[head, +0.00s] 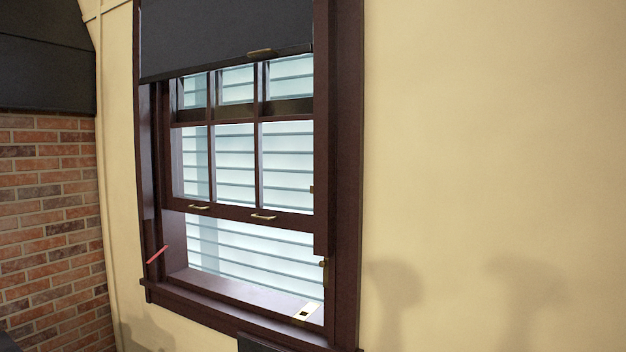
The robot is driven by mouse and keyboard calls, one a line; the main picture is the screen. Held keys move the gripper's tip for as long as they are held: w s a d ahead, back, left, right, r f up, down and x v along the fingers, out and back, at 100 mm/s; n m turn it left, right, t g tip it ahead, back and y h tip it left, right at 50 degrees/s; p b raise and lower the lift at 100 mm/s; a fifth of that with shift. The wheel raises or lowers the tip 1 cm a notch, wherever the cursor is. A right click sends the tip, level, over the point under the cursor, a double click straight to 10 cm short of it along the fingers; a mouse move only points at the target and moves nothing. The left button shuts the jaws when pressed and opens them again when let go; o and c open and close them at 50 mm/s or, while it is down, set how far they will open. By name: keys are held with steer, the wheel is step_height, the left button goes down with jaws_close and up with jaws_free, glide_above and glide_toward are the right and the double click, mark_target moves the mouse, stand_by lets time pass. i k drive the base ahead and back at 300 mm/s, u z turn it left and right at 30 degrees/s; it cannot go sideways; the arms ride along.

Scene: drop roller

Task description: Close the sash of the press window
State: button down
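The press window has a dark brown frame (347,120) set in a cream wall. Its sash (237,212) is raised, with an open gap between its bottom rail and the sill (240,290). Two small metal handles sit on the bottom rail, a left one (199,207) and a right one (264,216). A dark roller blind (225,35) covers the top of the window, with a small pull (261,52) at its lower edge. My gripper is not in this view.
A red stick-like piece (157,255) is at the lower left of the frame. A small pale plate with a dark square (305,312) is on the sill at right. A brick wall (50,220) stands at left. The wall at right is bare, with shadows on it.

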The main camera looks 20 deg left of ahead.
mark_target(301, 221)
steer(key=u, duration=0.05)
steer(key=i, duration=0.9)
steer(key=k, duration=0.2)
steer(key=u, duration=2.7)
steer(key=k, duration=0.15)
steer(key=u, duration=0.9)
